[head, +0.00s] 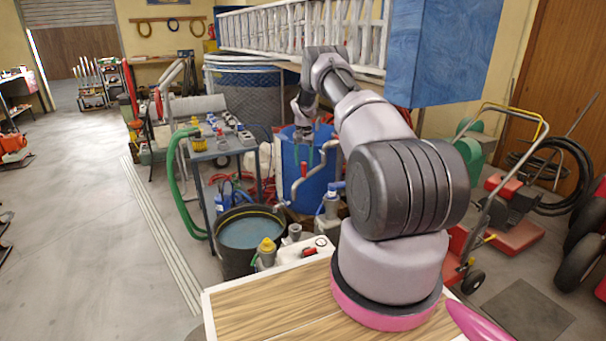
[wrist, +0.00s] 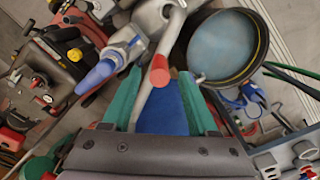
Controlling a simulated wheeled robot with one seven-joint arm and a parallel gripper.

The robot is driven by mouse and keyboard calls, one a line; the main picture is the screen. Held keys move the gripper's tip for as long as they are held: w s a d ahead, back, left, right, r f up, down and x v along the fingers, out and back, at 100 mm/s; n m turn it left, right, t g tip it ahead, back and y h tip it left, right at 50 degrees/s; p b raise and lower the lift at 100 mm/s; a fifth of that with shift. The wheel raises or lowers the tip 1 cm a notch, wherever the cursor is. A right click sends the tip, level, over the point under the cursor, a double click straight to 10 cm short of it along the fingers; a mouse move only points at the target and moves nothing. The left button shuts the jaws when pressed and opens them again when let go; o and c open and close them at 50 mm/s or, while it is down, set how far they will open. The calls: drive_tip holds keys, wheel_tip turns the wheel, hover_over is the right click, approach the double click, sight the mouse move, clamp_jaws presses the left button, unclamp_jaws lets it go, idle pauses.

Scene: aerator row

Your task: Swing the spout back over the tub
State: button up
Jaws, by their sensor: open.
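The spout (head: 297,187) is a bent grey metal pipe with a red handle (head: 304,170), in front of a blue drum (head: 327,180). Its lower end reaches toward the right rim of the round black tub (head: 238,268), which holds water; I cannot tell if the end is over the water. My gripper (head: 304,158) points down just above the red handle, open, with green fingers. In the wrist view the fingers (wrist: 160,80) stand apart on either side of the pipe, with the red handle (wrist: 159,70) near their tips. The tub (wrist: 222,46) is at the upper right. Contact is not clear.
A blue-grey cart (head: 222,150) with fittings stands behind the tub, a green hose (head: 180,190) beside it. A white canister with a yellow cap (head: 267,252) stands close in front of the tub. A blue box (head: 440,55) hangs above right.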

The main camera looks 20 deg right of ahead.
sight(304, 172)
wheel_tip(304, 172, down, 6)
drive_tip(key=shift+r, duration=0.1)
clamp_jaws()
idle(1.5)
